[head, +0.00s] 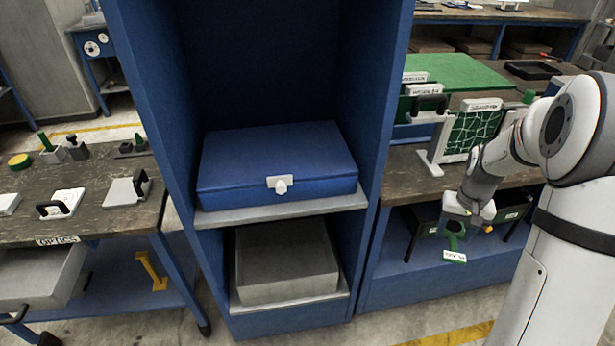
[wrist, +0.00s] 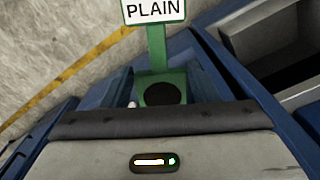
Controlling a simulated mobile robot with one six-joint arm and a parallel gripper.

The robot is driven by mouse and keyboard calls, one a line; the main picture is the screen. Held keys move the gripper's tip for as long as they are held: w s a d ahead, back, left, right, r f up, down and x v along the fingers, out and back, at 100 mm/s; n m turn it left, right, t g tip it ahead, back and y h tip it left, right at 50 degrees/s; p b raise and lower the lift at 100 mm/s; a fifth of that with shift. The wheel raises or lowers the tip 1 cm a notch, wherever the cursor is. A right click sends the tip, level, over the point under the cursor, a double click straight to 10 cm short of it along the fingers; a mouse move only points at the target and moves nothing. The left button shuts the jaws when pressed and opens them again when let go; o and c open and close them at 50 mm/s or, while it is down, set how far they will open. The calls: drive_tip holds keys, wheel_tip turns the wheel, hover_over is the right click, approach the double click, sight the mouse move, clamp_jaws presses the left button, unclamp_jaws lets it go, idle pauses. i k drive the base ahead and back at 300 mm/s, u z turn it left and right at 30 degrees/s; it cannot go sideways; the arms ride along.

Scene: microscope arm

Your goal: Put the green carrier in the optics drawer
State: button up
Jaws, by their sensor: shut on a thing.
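My gripper (head: 455,226) is at the right of the head view, in front of the right bench and below its top. It is shut on the green carrier (head: 453,243), which hangs below the fingers with a white tag. In the wrist view the green carrier (wrist: 155,50) shows between the fingers, with a dark round centre and a tag reading PLAIN. The optics drawer (head: 38,278) is a grey box at the far left, under the bench edge labelled OPTICS.
A blue cabinet (head: 162,120) stands between the benches, holding a closed blue case (head: 275,160) above a grey open bin (head: 285,262). The left bench (head: 95,205) carries handled plates and small parts. A green grid panel (head: 472,132) stands on the right bench. Floor shows in front.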

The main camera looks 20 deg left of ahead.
sight(33, 272)
drive_tip(key=u, duration=0.4)
drive_tip(key=i, duration=0.2)
drive_tip(key=u, duration=2.1)
drive_tip(key=i, duration=0.2)
drive_tip(key=u, duration=0.5)
drive_tip(key=i, duration=1.55)
drive_tip(key=z, duration=0.35)
